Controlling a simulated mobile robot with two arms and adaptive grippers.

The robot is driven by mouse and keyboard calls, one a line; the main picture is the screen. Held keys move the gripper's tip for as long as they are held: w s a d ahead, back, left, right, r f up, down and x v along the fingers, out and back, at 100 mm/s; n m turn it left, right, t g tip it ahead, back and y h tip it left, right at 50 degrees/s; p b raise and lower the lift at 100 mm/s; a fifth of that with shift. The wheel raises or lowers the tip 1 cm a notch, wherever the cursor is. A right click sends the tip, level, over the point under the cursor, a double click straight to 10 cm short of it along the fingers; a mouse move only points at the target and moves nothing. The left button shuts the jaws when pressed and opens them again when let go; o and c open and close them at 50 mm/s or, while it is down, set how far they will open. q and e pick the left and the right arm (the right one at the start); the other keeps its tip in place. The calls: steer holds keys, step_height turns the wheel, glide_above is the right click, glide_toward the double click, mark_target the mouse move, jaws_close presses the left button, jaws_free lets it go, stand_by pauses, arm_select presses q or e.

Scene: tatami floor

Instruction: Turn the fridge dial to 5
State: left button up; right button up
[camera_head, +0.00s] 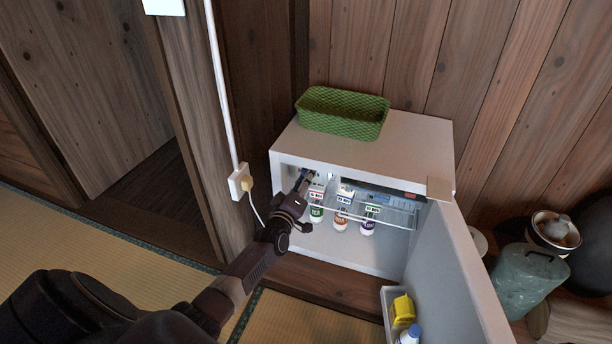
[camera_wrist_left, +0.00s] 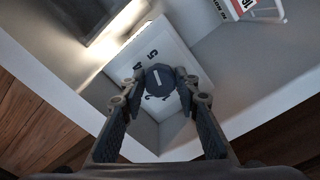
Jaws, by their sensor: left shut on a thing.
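The small white fridge (camera_head: 420,150) stands against the wooden wall with its door (camera_head: 452,270) open to the right. My left gripper (camera_head: 305,180) reaches into the upper left of its interior. In the left wrist view, my left gripper (camera_wrist_left: 160,86) is shut on the dark dial (camera_wrist_left: 159,77), a fingertip on each side. The dial sits on a white plate (camera_wrist_left: 170,50) with printed numbers; a 5 and a 4 show above and left of it. The dial has a short white line; which number it marks I cannot tell. My right gripper is not in view.
A green basket (camera_head: 343,112) sits on top of the fridge. A yellow item (camera_head: 403,308) is in the door rack. A green canister (camera_head: 528,280) stands right of the door.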

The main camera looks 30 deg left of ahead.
arm_select(q)
steer(key=shift+f+m, duration=0.1)
steer(key=shift+m, duration=0.2)
steer(key=o, duration=1.2)
steer(key=shift+c, duration=0.2)
steer(key=v, duration=1.2)
